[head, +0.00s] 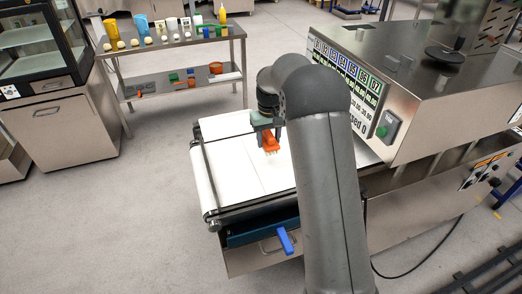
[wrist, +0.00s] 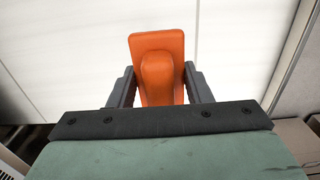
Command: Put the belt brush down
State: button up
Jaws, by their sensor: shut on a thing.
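The belt brush (head: 270,141) is orange with pale bristles at its lower end. It also shows in the wrist view (wrist: 158,66), between the two dark fingers. My gripper (head: 264,128) is shut on its handle and holds it over the white conveyor belt (head: 225,163). In the head view the bristles point down at the belt; I cannot tell whether they touch it. My arm hides part of the belt's right side.
A machine with a display panel (head: 346,80) stands right of the belt. A blue handle (head: 285,240) sticks out at the belt's front. A steel shelf table (head: 178,75) with bottles, dough balls and small items stands at the back left. The belt's left part is clear.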

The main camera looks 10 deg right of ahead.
jog(key=shift+w+a+f, duration=0.2)
jog(key=shift+a+f, duration=0.35)
jog(key=shift+f, duration=0.1)
jog(key=shift+w+a+f, duration=0.15)
jog(key=shift+a+f, duration=0.35)
jog(key=shift+f, duration=0.1)
jog(key=shift+a+f, duration=0.15)
jog(key=shift+f, duration=1.55)
jog(key=shift+f, duration=0.2)
jog(key=o, duration=1.1)
jog(key=shift+r, duration=0.1)
